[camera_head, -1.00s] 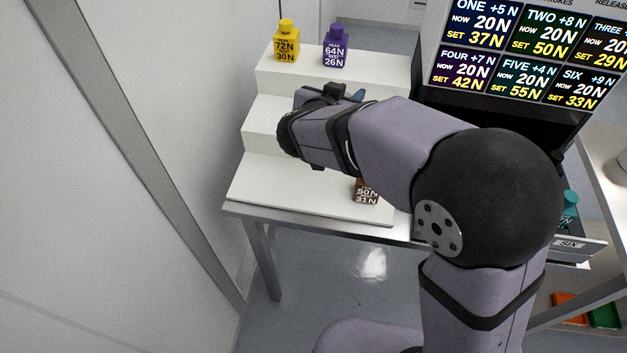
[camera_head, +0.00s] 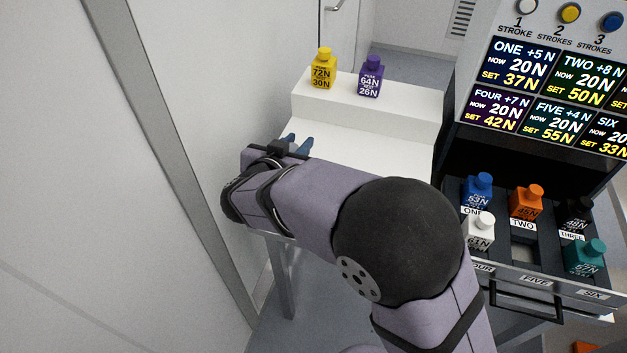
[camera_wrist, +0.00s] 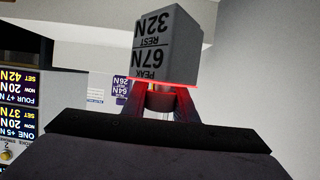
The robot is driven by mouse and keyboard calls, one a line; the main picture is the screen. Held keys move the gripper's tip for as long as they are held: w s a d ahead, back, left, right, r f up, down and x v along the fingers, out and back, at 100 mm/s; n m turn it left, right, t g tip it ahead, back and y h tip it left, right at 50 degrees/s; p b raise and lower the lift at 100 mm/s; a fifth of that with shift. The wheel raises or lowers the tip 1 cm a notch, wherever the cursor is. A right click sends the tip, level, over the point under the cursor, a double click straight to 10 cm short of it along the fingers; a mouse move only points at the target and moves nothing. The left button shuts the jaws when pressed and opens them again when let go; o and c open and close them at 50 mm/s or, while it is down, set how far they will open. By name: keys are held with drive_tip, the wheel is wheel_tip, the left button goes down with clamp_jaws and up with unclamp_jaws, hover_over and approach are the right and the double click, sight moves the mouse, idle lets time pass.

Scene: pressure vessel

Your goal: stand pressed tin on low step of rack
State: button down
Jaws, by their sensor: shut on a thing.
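My gripper (camera_head: 298,144) is at the left side of the white stepped rack (camera_head: 372,103). In the wrist view the gripper (camera_wrist: 163,95) is shut on a grey tin (camera_wrist: 170,40), marked peak 67N, rest 32N, its lettering upside down in that picture. I cannot make this tin out in the head view. A yellow tin (camera_head: 323,72) and a purple tin (camera_head: 370,78) stand upright on the rack's top step. The purple tin also shows in the wrist view (camera_wrist: 121,92). My arm hides the rack's low step and part of the middle step.
An open drawer at the right holds blue (camera_head: 479,190), orange (camera_head: 527,203), black (camera_head: 575,217), white (camera_head: 480,231) and teal (camera_head: 586,258) tins. A screen panel (camera_head: 560,90) stands above it. A wall (camera_head: 90,180) is close on the left.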

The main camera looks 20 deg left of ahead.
drive_tip(key=shift+f, duration=3.8)
drive_tip(key=shift+f, duration=0.15)
drive_tip(key=c, duration=1.4)
unclamp_jaws()
drive_tip(key=shift+c, duration=0.2)
drive_tip(key=b+v, duration=0.1)
drive_tip(key=v, duration=1.1)
